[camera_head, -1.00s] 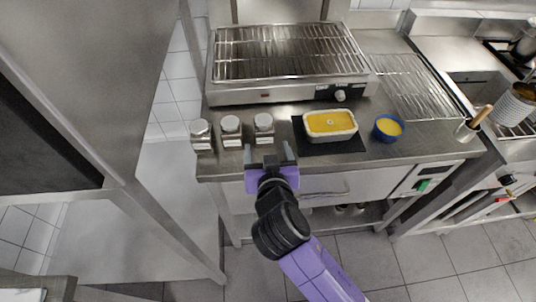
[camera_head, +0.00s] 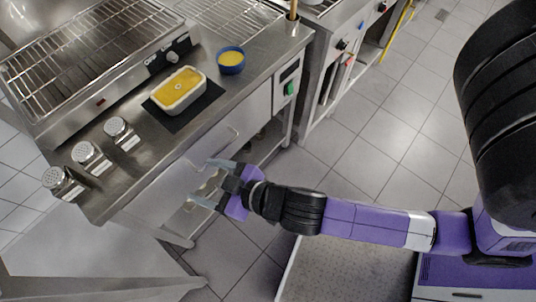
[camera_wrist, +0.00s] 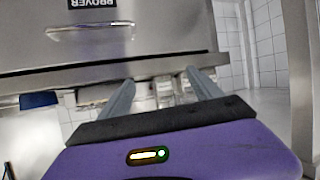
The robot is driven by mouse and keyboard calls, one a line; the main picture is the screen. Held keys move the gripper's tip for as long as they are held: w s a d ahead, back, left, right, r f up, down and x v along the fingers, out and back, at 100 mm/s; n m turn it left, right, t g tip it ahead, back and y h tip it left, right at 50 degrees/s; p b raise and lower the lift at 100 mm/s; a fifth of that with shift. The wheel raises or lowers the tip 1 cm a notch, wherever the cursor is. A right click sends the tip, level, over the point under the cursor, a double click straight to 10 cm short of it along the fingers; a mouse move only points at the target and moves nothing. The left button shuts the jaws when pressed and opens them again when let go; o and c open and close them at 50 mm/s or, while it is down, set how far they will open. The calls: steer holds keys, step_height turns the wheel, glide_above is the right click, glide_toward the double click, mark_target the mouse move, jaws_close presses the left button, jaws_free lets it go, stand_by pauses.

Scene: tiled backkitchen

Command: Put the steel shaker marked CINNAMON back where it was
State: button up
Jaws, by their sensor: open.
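Three steel shakers stand upright in a row along the front left of the steel counter (camera_head: 158,140): a left one (camera_head: 64,182), a middle one (camera_head: 90,157) and a right one (camera_head: 121,132). No label can be read, so I cannot tell which is CINNAMON. My gripper (camera_head: 200,180) is open and empty, in front of the counter edge and apart from the shakers. In the wrist view its two fingers (camera_wrist: 163,90) are spread, with blurred pale shapes, possibly shakers, seen between them.
A yellow-filled white dish (camera_head: 180,91) sits on a dark mat (camera_head: 206,100), with a blue bowl (camera_head: 231,60) beyond. A wire-racked grill (camera_head: 85,60) stands behind. A drawer marked PROVER (camera_wrist: 150,45) shows in the wrist view. Open tiled floor (camera_head: 370,130) lies right of the counter.

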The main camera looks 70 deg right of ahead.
steer(key=s+d+r, duration=0.1)
steer(key=s+r, duration=0.3)
steer(key=s, duration=0.5)
steer(key=s+r+t, duration=0.1)
steer(key=s+r, duration=0.4)
steer(key=s, duration=0.4)
steer(key=shift+s+d+t, duration=0.3)
steer(key=shift+s+d, duration=0.05)
